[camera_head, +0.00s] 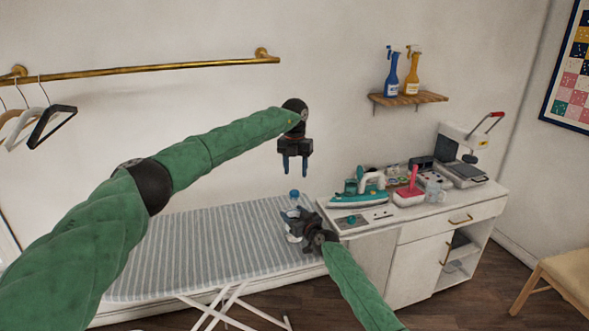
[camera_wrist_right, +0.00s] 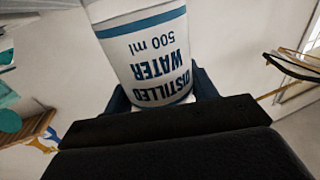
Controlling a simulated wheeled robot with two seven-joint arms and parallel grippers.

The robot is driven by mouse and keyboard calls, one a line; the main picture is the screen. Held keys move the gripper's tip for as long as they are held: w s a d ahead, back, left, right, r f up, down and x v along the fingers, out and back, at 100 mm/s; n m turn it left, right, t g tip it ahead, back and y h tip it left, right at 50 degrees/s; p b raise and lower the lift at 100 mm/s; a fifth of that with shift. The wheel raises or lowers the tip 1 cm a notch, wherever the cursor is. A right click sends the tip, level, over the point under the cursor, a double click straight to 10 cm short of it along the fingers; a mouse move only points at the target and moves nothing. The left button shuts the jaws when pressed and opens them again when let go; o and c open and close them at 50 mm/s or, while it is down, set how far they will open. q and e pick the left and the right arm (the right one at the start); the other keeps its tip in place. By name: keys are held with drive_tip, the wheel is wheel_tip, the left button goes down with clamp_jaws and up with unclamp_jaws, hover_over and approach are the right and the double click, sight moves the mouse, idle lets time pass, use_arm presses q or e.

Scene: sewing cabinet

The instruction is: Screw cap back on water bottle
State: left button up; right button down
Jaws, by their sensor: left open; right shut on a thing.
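A clear water bottle (camera_head: 293,203) stands roughly upright near the right end of the ironing board. A blue cap (camera_head: 294,193) shows at its top; whether it is screwed down is too small to tell. My right gripper (camera_head: 290,223) is shut around the bottle's body from the right. In the right wrist view the bottle's white label (camera_wrist_right: 150,50) reads "DISTILLED WATER 500 ml" upside down, between dark fingers. My left gripper (camera_head: 295,166) is open and empty, pointing down above the cap with a gap between them.
The striped ironing board (camera_head: 200,250) lies below. A white cabinet (camera_head: 360,255) to the right carries a teal iron (camera_head: 358,198), a pink-handled item (camera_head: 410,190) and a white press (camera_head: 465,155). A shelf (camera_head: 408,99) with spray bottles and a brass rail (camera_head: 140,69) are on the wall.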

sight(294, 192)
use_arm(q)
drive_tip(key=n, duration=0.4)
drive_tip(key=shift+a, duration=0.1)
drive_tip(key=n, duration=0.4)
drive_tip(key=shift+n, duration=0.3)
drive_tip(key=n, duration=0.7)
drive_tip(key=shift+n, duration=0.4)
drive_tip(key=shift+s+f, duration=0.1)
drive_tip(key=shift+f, duration=0.1)
drive_tip(key=shift+a+f, duration=0.1)
drive_tip(key=shift+f, duration=3.75)
